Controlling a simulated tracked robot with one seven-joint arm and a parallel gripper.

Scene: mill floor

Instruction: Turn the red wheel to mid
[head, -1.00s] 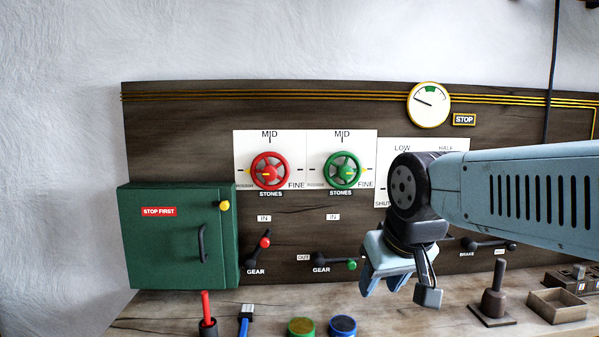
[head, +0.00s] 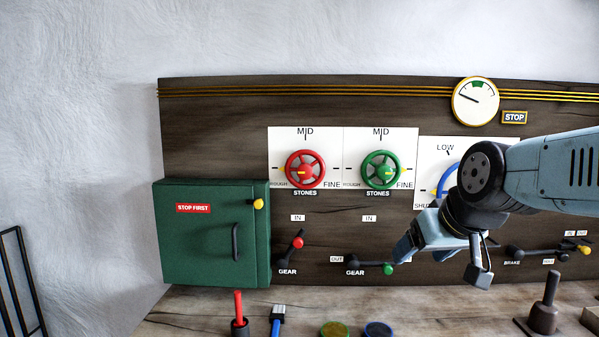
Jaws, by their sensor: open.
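The red wheel (head: 305,169) is mounted on a white plate marked ROUGH, MID and FINE, on the dark wooden panel. MID is at the top of its plate, and FINE at the lower right. My gripper (head: 432,252) is open and empty, pointing down, to the right of and lower than the red wheel. It is apart from the wheel.
A green wheel (head: 381,170) sits just right of the red one. A blue wheel (head: 447,178) is partly hidden by my arm. Below are a red-knobbed gear lever (head: 291,250) and a green-knobbed one (head: 371,267). A green cabinet (head: 210,250) projects at left.

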